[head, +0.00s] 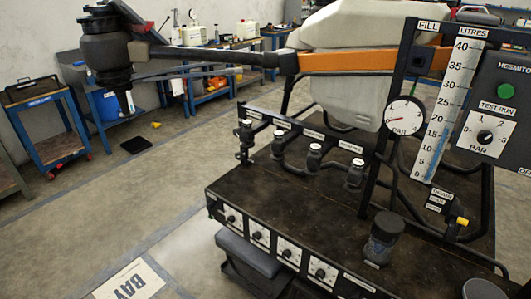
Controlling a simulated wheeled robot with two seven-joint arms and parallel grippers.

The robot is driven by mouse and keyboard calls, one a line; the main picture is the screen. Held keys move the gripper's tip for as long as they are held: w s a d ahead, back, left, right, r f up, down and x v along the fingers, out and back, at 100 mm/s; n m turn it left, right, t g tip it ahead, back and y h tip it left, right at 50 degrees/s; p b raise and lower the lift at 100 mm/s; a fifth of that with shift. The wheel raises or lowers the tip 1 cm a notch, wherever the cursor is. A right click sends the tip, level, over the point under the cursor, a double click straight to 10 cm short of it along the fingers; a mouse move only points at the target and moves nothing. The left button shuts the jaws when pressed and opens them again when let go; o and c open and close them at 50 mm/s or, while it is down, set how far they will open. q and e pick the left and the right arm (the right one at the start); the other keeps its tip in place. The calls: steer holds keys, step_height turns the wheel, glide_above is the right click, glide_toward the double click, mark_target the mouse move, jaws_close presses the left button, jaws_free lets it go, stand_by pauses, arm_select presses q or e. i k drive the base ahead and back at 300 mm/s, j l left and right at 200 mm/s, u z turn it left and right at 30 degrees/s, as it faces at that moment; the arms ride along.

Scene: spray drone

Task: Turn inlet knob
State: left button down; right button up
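Several knobs that could include the inlet knob are in view, and the labels are too small to tell which one it is. A row of round black knobs on white plates runs along the bench's front panel, from the left knob (231,219) to the right knob (320,273). Small labels (437,201) stand beside a yellow-tipped fitting (461,221) at the right. Neither of my grippers is in view.
A pressure gauge (405,116), a litre scale (452,105) and a white tank (345,95) stand over the dark bench top (290,190). Several capped fittings line a rail, and a dark-capped jar (383,238) stands at the front. An orange drone arm (350,61) extends left.

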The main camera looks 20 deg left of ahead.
mark_target(239, 155)
steer(key=i+j+z, duration=0.15)
steer(key=j, duration=0.3)
steer(key=i+j+z, duration=0.15)
steer(key=j, duration=0.3)
steer(key=i+j+z, duration=0.15)
steer(key=j, duration=0.35)
steer(key=j+z, duration=0.15)
steer(key=j, duration=0.35)
steer(key=i, duration=0.05)
